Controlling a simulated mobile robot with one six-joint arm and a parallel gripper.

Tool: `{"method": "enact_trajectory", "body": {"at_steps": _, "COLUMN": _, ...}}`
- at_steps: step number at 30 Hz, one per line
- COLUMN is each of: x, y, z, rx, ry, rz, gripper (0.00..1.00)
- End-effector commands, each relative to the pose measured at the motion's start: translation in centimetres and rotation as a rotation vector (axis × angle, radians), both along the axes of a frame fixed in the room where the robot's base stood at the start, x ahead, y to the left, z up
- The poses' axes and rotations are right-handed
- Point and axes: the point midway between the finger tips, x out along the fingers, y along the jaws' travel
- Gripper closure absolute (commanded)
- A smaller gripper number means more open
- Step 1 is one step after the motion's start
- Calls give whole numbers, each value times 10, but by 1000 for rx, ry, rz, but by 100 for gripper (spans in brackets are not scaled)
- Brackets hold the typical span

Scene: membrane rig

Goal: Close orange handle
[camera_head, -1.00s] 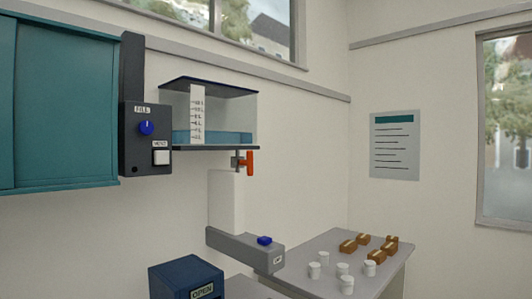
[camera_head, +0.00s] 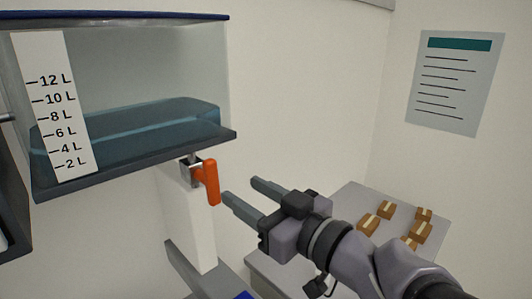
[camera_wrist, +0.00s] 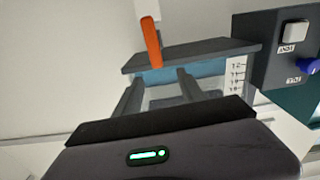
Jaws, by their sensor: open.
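The orange handle (camera_head: 208,182) sits on a small metal valve (camera_head: 190,172) under the front of the clear water tank (camera_head: 150,80). It hangs downward, roughly vertical. My gripper (camera_head: 240,194) is open and empty, to the right of the handle and apart from it, its fingers pointing left toward it. In the wrist view the orange handle (camera_wrist: 151,42) is beyond the fingertips of my gripper (camera_wrist: 158,80), near the middle of the gap. The tank holds blue water to roughly the 4 to 6 L marks on its white scale (camera_head: 55,105).
A white column (camera_head: 190,225) stands below the valve. A table (camera_head: 345,200) at the right bears several brown boxes (camera_head: 369,224). A dark control box (camera_wrist: 285,50) with a white button and blue knob shows in the wrist view. A poster (camera_head: 455,80) hangs on the wall.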

Motion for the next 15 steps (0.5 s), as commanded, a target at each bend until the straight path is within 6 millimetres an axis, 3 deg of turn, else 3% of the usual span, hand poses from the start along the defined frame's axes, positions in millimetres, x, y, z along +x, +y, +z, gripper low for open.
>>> {"method": "enact_trajectory", "body": {"at_steps": 7, "x": 47, "y": 57, "z": -1, "rx": -2, "ry": 3, "rz": 2, "gripper": 53}}
{"method": "enact_trajectory", "body": {"at_steps": 15, "x": 78, "y": 90, "z": 1, "rx": -1, "ry": 2, "rz": -3, "gripper": 53}}
